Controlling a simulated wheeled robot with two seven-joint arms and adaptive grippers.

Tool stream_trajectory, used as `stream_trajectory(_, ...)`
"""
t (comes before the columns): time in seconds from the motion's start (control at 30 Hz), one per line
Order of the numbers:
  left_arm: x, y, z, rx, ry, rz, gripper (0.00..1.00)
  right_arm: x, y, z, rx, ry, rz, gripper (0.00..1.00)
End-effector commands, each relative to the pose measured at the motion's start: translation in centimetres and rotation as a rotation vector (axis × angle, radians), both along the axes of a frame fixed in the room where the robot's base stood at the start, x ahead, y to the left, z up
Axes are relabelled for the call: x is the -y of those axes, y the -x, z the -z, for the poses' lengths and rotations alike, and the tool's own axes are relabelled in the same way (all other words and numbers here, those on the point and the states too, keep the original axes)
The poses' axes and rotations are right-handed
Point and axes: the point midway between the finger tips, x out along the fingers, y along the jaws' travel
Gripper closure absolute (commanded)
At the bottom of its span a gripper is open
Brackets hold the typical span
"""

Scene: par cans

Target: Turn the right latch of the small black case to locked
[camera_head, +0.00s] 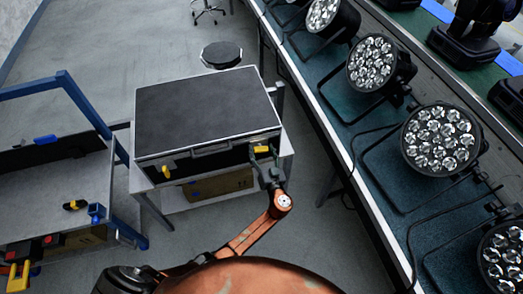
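The small black case (205,105) has a dark top and pale metal edges. It lies closed on a small grey table, with its handle (210,149) on the near side. The yellow left latch (165,172) stands upright on the near face. The yellow right latch (261,149) shows at the near face's right end and looks more sideways than the left one. My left gripper (262,153) is at the right latch, its dark fingers apart on either side of it. Contact with the latch is too small to tell. My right gripper is out of view.
A long bench (350,140) with several par cans (441,138) runs along the right, with cables hanging over its edge. A blue-framed cart (50,190) stands at left. A round stool (221,55) is behind the case. A cardboard box (217,185) sits below it.

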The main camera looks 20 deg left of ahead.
Motion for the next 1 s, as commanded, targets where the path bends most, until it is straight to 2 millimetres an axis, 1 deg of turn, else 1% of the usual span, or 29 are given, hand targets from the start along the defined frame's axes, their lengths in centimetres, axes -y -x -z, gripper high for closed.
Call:
stream_trajectory(0.03, 0.0, 0.01, 0.01, 0.0, 0.0, 0.0, 0.45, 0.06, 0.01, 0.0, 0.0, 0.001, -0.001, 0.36)
stream_trajectory(0.07, 0.0, 0.01, 0.01, 0.0, 0.0, 0.0, 0.47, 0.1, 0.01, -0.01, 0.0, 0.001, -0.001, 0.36)
stream_trajectory(0.5, 0.01, 0.03, 0.02, 0.0, 0.0, 0.0, 0.78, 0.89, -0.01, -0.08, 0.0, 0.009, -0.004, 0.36)
stream_trajectory(0.77, 0.02, 0.03, 0.07, -0.012, -0.017, 0.0, 0.79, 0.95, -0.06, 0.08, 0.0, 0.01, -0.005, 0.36)
stream_trajectory(1.0, 0.08, 0.03, 0.23, -0.074, -0.109, 0.001, 0.79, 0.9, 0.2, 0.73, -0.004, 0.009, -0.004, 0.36)
